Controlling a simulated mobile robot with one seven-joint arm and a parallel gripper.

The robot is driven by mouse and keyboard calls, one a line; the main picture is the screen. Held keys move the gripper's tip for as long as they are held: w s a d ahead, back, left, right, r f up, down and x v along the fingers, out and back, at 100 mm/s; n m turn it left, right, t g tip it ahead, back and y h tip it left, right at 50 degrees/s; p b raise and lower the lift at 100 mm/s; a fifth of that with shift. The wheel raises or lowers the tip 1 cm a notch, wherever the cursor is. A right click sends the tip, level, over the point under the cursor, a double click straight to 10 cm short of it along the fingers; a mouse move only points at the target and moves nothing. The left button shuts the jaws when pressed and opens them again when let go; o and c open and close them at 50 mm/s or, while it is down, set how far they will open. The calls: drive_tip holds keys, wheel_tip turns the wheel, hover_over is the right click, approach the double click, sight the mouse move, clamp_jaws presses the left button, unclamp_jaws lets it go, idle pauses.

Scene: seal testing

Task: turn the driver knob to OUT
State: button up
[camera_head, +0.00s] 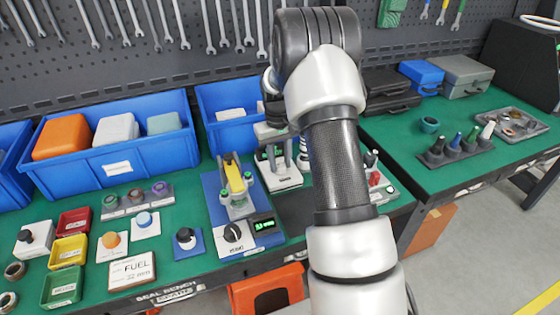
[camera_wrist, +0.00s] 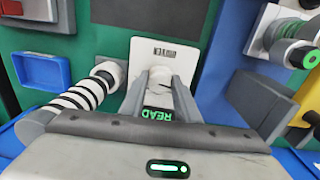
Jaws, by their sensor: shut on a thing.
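My gripper (camera_wrist: 163,84) is shut on a pale part (camera_wrist: 160,92) between its fingers, above a white plate with a small dark label (camera_wrist: 165,52). The fingers cover most of this part, so I cannot tell if it is the driver knob or which way it points. In the head view the same white plate (camera_head: 283,181) stands right of a blue fixture, partly behind my arm. A black knob (camera_head: 233,232) sits at the front of that blue fixture, apart from my gripper. Its label is too small to read.
The blue fixture (camera_head: 214,209) has a yellow part and a green-lit display (camera_head: 265,226). Blue bins (camera_head: 100,184) stand behind. Small knobs and coloured trays (camera_head: 72,222) fill the bench's left side.

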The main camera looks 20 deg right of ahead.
sight(278, 166)
idle(0.3)
drive_tip(key=o, duration=1.1)
drive_tip(key=shift+c, duration=0.2)
wheel_tip(278, 166, up, 18)
drive_tip(key=p, duration=0.2)
drive_tip(key=shift+a+f, duration=0.25)
drive_tip(key=shift+a, duration=0.15)
